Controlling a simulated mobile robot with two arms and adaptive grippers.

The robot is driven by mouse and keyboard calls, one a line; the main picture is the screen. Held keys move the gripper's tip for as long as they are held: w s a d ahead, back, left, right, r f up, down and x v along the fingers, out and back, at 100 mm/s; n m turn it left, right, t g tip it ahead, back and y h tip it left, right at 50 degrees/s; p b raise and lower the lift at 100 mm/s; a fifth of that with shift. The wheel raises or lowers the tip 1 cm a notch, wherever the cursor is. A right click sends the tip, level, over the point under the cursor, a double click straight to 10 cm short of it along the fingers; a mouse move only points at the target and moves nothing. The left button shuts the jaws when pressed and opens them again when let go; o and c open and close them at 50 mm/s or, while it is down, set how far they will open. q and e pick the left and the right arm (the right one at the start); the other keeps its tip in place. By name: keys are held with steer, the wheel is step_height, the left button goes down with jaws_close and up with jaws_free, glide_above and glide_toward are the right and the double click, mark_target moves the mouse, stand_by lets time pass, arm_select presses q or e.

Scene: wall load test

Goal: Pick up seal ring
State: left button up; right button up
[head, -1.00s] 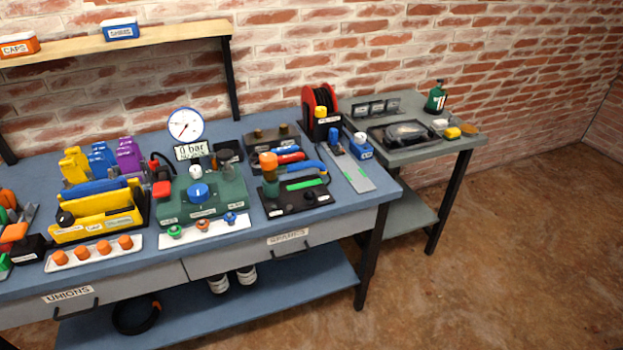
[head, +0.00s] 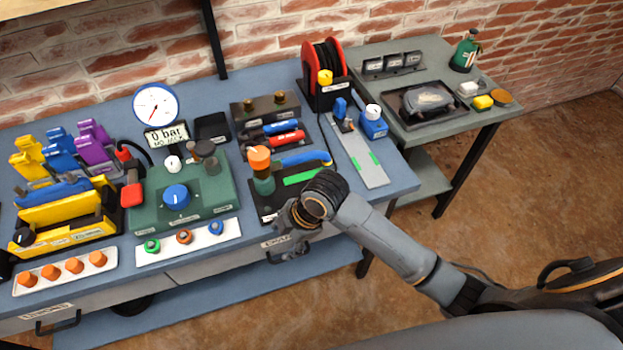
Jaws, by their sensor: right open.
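I cannot make out a seal ring for certain. A white strip tray (head: 168,254) at the front of the blue workbench holds a green fitting (head: 152,246), an orange-brown one (head: 184,237) and a blue one (head: 216,228). A small blue container (head: 373,127) with a white top stands at the bench's right end; its inside is hidden. My right gripper (head: 286,222) is open at the front edge of the bench, over the drawer front, and appears empty. It is small and partly hidden by its wrist. My left gripper is out of view.
A green test unit (head: 185,205) with a blue knob stands behind the strip. A black tray (head: 268,207) with an orange-topped fitting is near my right gripper. A red hose reel (head: 325,75) stands at the back. A grey side table (head: 440,127) adjoins on the right.

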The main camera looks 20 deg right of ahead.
steer(key=w+d+r+n+g+h, duration=0.1)
steer(key=w+d+r+n, duration=0.2)
steer(key=r+n, duration=0.25)
steer(key=w+d+r+n+h, duration=0.2)
steer(key=w+d+r+n, duration=0.1)
steer(key=r+n, duration=0.25)
steer(key=w+d+r+n+g+h, duration=0.1)
steer(key=w+d+r+n, duration=0.2)
steer(key=r+n, duration=0.25)
steer(key=shift+n, duration=0.35)
step_height(320, 180, down, 9)
steer(key=shift+a+r+p, duration=0.15)
steer(key=shift+r+p, duration=0.05)
steer(key=shift+p, duration=0.7)
step_height(320, 180, down, 5)
steer(key=shift+r+p, duration=0.1)
steer(key=shift+p, duration=0.75)
steer(key=shift+d+f, duration=0.2)
steer(key=shift+f, duration=0.1)
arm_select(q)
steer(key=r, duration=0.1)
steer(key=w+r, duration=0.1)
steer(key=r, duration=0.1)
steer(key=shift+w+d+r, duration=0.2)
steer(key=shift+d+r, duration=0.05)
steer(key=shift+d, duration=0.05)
arm_select(e)
steer(key=c, duration=0.8)
